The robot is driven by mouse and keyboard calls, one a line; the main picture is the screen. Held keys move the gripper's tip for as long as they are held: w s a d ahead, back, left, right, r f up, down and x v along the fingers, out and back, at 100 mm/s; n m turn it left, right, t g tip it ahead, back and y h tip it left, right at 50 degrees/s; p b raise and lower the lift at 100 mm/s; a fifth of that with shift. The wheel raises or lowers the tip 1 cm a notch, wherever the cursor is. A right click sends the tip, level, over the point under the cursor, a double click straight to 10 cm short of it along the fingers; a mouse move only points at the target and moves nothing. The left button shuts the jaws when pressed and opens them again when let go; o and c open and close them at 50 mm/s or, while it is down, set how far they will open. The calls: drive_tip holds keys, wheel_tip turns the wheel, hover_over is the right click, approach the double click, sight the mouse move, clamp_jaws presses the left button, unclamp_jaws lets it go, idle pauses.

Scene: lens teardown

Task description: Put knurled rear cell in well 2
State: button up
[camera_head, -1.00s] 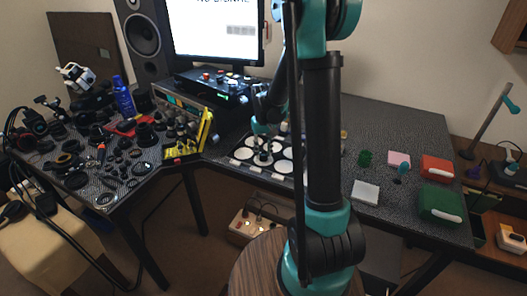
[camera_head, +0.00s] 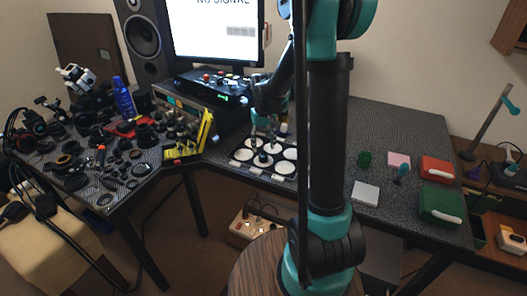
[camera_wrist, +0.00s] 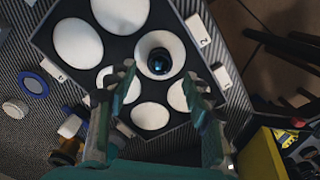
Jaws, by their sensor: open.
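The knurled rear cell, a small dark round part with a teal glassy centre (camera_wrist: 159,62), sits in a white round well (camera_wrist: 147,41) of the black tray (camera_wrist: 119,50). A tag with a "2" (camera_wrist: 198,29) lies beside that well. In the head view the cell is a small dark shape (camera_head: 263,157) on the tray (camera_head: 236,161). My gripper (camera_wrist: 160,73) is open and empty, its fingers spread to either side of the cell in the wrist view and apart from it. In the head view my gripper (camera_head: 263,137) hangs just above the tray.
Several other white wells look empty. A yellow stand (camera_head: 205,130) is left of the tray. Many dark lens parts (camera_head: 115,150) crowd the left desk. A white block (camera_head: 366,193), green box (camera_head: 441,204) and red box (camera_head: 437,168) stand to the right.

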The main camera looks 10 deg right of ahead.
sight(264, 156)
wheel_tip(264, 156, up, 7)
drive_tip(key=s+d+f+t, duration=0.2)
drive_tip(key=s+f, duration=0.2)
drive_tip(key=s, duration=0.7)
drive_tip(key=s+d+f+m+t, duration=0.1)
drive_tip(key=s+d+f+t, duration=0.1)
drive_tip(key=s, duration=0.9)
drive_tip(key=shift+f, duration=0.85)
